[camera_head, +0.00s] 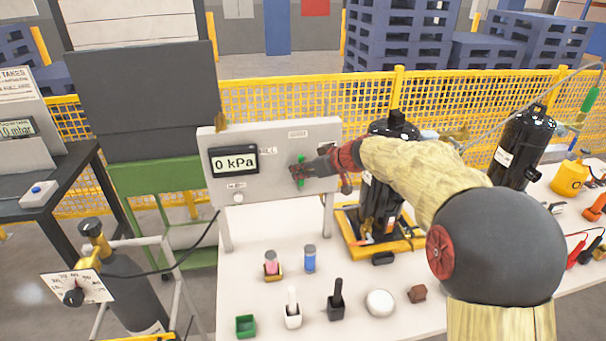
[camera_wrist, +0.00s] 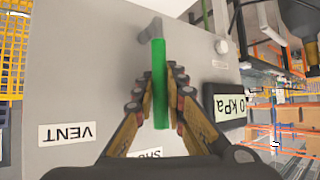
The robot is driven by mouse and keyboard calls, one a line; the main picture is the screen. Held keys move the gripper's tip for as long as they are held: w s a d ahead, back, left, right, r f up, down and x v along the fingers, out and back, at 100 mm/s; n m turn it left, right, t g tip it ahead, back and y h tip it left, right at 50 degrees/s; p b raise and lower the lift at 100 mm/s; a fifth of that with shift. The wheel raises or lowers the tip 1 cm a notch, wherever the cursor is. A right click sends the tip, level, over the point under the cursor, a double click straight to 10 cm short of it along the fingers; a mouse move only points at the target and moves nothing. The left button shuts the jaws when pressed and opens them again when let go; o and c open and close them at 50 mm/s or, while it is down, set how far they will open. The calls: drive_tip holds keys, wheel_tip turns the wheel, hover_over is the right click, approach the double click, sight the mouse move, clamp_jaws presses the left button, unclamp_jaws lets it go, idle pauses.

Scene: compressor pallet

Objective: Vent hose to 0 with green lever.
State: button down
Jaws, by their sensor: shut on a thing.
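The green lever (camera_wrist: 159,75) is on a grey panel (camera_head: 270,137) and lies between the two fingers of my gripper (camera_wrist: 157,100) in the wrist view. My gripper is shut on the lever. In the head view, my gripper (camera_head: 312,170) is at the right part of the panel, and green parts of the lever (camera_head: 301,180) show above and below the fingers. The display (camera_head: 234,162) reads 0 kPa. A label reading VENT (camera_wrist: 66,134) shows upside down in the wrist view. Part of another label is hidden behind my gripper.
The panel stands on a white table. Black cylinders (camera_head: 521,147) stand to the right, one behind my arm. Small jars, cups and a white round object (camera_head: 380,303) are on the table in front. A gas bottle with a dial (camera_head: 77,288) stands at the left. A yellow fence runs behind.

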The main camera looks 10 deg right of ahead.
drive_tip(key=shift+f, duration=0.1)
drive_tip(key=c, duration=2.1)
unclamp_jaws()
drive_tip(key=v, duration=1.2)
